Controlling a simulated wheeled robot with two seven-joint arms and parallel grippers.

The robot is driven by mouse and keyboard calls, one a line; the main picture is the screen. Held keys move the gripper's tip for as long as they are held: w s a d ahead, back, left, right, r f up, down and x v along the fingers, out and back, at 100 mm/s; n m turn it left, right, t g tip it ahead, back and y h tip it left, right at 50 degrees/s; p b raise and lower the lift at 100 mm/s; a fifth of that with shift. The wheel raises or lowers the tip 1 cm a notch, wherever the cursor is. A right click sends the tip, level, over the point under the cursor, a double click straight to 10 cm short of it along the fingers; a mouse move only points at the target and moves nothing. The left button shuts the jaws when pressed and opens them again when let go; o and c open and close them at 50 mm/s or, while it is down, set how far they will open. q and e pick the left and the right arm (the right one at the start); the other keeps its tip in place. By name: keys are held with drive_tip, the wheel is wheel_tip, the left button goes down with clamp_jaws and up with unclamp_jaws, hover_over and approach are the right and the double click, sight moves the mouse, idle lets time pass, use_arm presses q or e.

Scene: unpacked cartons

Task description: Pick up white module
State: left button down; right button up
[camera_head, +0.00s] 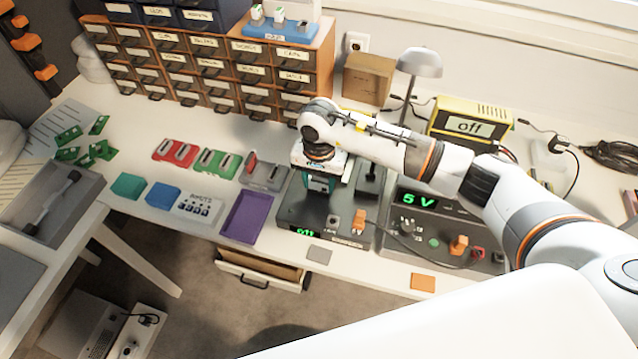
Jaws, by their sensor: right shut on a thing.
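My right gripper (319,180) reaches in from the right and points down over the dark test station (295,212), whose small display reads "off". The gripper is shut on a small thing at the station. The wrist and fingers cover most of this thing, and I cannot tell its colour or whether it is the white module. A little teal shows between the fingers. Small white and green pieces (257,13) stand in a blue rack (281,31) on top of the drawer cabinet. My left gripper is not in view.
Red (175,151), green (216,162) and grey (262,172) holders and a purple tray (246,217) lie left of the station. A power supply (445,222) reading "5 V" stands to its right, with cables. The drawer cabinet (205,62) and a cardboard box (368,79) stand behind.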

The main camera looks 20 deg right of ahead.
sight(319, 179)
drive_tip(key=shift+r, duration=0.1)
